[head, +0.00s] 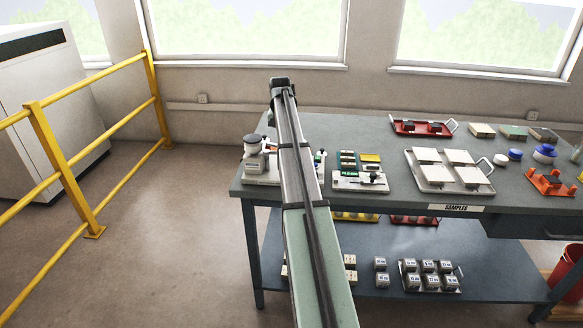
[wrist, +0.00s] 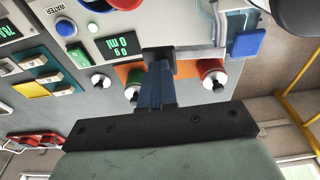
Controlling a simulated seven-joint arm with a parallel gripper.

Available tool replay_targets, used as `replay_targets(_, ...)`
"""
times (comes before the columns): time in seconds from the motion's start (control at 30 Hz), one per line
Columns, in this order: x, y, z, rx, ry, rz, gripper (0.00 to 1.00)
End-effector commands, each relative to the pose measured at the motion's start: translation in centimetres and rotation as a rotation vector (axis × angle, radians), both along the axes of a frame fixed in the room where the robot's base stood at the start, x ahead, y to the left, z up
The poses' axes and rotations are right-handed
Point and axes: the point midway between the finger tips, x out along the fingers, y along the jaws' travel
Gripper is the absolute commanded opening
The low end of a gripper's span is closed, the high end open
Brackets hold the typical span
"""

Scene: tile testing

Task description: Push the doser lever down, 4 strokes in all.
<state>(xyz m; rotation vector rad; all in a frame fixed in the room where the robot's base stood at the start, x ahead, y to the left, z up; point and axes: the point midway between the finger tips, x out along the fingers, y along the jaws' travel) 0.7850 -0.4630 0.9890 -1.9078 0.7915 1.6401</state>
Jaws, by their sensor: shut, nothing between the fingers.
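In the head view, a pale machine with a round container on top (head: 253,158) stands at the bench's left end, partly behind my arm; I take it to be the doser. In the wrist view, a pale panel (wrist: 195,48) carries a green "0 ml" display (wrist: 118,46) and the word WATER. A blue square pad (wrist: 248,43) lies on a pale part at the right; I cannot tell whether it belongs to the lever. My gripper (wrist: 158,58) is shut and empty, its fingertips in front of the panel. Whether they touch anything is unclear. The arm hides it in the head view.
The bench (head: 375,137) also bears a panel box (head: 358,181), a tray of pale tiles (head: 437,183) and a red tray (head: 412,128). A yellow railing (head: 95,160) stands left; the floor between is clear.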

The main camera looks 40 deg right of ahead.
Motion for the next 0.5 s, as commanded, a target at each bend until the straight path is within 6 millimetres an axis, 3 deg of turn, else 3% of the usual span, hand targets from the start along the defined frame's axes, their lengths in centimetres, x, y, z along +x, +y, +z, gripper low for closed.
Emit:
replay_targets(0.17, 0.0, 0.09, -0.85, 0.002, 0.001, 0.001, 0.0)
replay_targets(0.5, 0.05, 0.09, -0.48, 0.002, -0.001, 0.001, 0.0)
